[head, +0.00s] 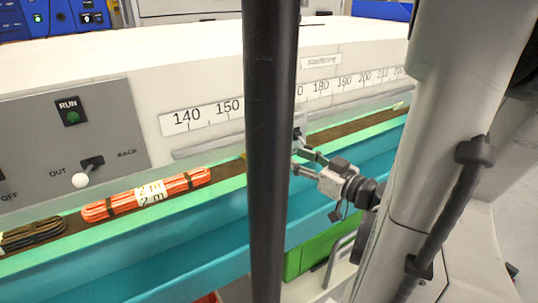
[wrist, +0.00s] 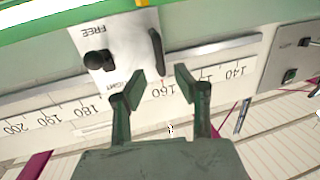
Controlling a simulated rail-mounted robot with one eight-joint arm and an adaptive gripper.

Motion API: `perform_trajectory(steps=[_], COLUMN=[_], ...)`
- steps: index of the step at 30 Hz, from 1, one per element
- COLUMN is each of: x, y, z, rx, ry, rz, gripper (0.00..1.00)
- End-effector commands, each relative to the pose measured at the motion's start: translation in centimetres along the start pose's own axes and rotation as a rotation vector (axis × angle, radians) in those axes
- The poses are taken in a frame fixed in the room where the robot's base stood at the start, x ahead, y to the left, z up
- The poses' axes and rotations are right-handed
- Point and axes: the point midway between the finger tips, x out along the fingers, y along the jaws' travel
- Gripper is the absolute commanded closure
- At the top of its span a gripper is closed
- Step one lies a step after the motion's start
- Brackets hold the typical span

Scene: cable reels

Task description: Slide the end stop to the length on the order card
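The end stop (wrist: 122,52) is a white block on the rail in the wrist view. It has a black knob (wrist: 98,61), a dark upright handle (wrist: 156,52) and the word FREE, upside down; a second word is partly covered by my finger. A length scale (wrist: 60,111) runs beside it, with 160 close to the handle. My gripper (wrist: 159,76) is open, its fingertips apart with nothing visible between them, close to the handle. In the head view my gripper (head: 297,160) is beside the rail, partly hidden by a black pole. I cannot make out an order card.
The black pole (head: 268,130) hides the middle of the scale (head: 187,117). A banded orange cable coil (head: 187,183) labelled 2 m and a dark coil (head: 32,234) lie in the trough. A panel holds a RUN button (head: 71,117) and an OUT/BACK lever (head: 82,180).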

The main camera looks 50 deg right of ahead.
Motion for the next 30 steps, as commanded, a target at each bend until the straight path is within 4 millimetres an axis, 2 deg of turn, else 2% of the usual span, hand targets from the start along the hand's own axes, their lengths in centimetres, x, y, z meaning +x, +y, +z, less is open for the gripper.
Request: perform_trajectory(steps=[6,12,30], x=[-2.7,-4.2,-4.8], y=[0.1,0.1,0.0], z=[0.0,0.0,0.0], rx=[0.0,0.0,0.0], ry=[0.0,0.0,0.0], rz=[0.004,0.003,0.0], gripper=[0.7,0.7,0.7])
